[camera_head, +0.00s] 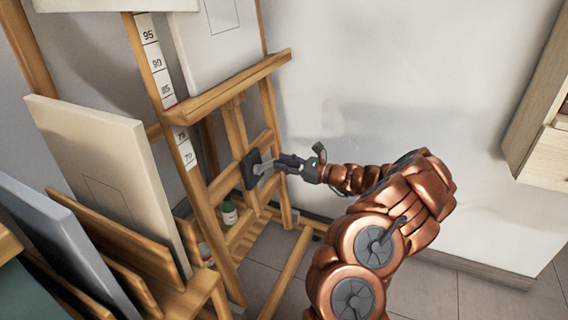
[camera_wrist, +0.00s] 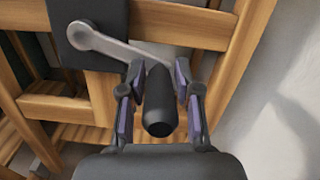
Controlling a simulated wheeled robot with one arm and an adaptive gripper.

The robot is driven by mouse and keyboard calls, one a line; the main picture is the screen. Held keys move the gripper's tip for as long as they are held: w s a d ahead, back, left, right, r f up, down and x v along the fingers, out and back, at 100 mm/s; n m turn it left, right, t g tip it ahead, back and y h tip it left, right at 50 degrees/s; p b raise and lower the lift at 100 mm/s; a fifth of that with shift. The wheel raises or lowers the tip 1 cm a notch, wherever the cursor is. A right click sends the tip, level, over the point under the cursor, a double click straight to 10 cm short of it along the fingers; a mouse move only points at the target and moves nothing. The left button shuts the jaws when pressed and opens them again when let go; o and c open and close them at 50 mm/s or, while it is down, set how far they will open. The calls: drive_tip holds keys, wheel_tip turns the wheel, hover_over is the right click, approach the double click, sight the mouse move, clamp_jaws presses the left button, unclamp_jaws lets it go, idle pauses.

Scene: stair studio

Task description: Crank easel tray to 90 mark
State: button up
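The easel's wooden tray (camera_head: 228,88) crosses the number scale (camera_head: 158,66) between the 85 and 75 labels, hiding that part. The 90 label is above the tray. A red mark shows at the tray's left end. The crank has a black mounting block (camera_head: 249,170), a grey metal arm (camera_wrist: 110,46) and a black handle (camera_wrist: 160,103). In the wrist view the crank arm runs from upper left down to the handle. My gripper (camera_head: 284,164) is at the crank; its fingers (camera_wrist: 158,82) stand on both sides of the handle, with narrow gaps visible.
Canvases (camera_head: 105,165) lean in a wooden rack at the left. A green bottle (camera_head: 229,213) stands low behind the easel frame. A wooden cabinet (camera_head: 545,150) is at the right edge. The wall side right of the easel is clear.

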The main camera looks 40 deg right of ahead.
clamp_jaws()
